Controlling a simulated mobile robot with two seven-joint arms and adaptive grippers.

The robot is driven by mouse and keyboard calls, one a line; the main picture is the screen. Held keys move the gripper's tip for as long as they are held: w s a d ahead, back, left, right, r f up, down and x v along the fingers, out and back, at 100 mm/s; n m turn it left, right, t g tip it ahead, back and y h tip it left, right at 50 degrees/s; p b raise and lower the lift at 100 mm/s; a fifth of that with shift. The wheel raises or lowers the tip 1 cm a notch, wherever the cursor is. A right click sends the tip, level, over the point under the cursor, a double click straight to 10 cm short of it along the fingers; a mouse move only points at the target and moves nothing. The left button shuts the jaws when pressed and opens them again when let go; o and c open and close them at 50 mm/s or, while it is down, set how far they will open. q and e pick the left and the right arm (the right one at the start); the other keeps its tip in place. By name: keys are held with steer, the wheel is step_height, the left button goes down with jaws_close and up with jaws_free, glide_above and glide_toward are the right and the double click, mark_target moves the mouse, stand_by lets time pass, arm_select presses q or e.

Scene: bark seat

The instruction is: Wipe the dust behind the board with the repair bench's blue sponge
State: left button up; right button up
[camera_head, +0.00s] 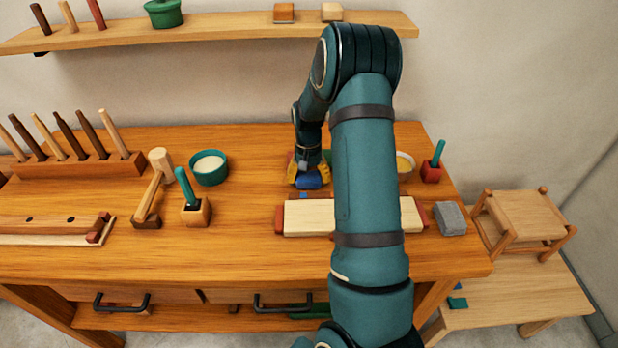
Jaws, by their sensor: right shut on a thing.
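My right gripper (308,171) is over the bench, just behind the pale board, pointing down. Its yellow fingers are shut on the blue sponge (309,183), which shows low between them at the bench top. The pale board (306,217) with red end pieces lies across the bench (250,255); my right arm covers its right-middle part. A small blue patch shows between the sponge and the board; I cannot tell what it is. No dust can be made out, as the gripper and arm hide much of the area behind the board. My left gripper is not in view.
A grey block (452,218) lies right of the board. A pale bowl (404,164) and a red holder (431,172) stand behind it. A green bowl (209,168), a mallet (150,195) and a tool rack (75,168) are at left. A small stool (530,212) stands at right.

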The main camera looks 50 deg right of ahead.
steer(key=shift+r+p, duration=2.15)
steer(key=shift+r, duration=0.85)
steer(key=shift+f, duration=0.1)
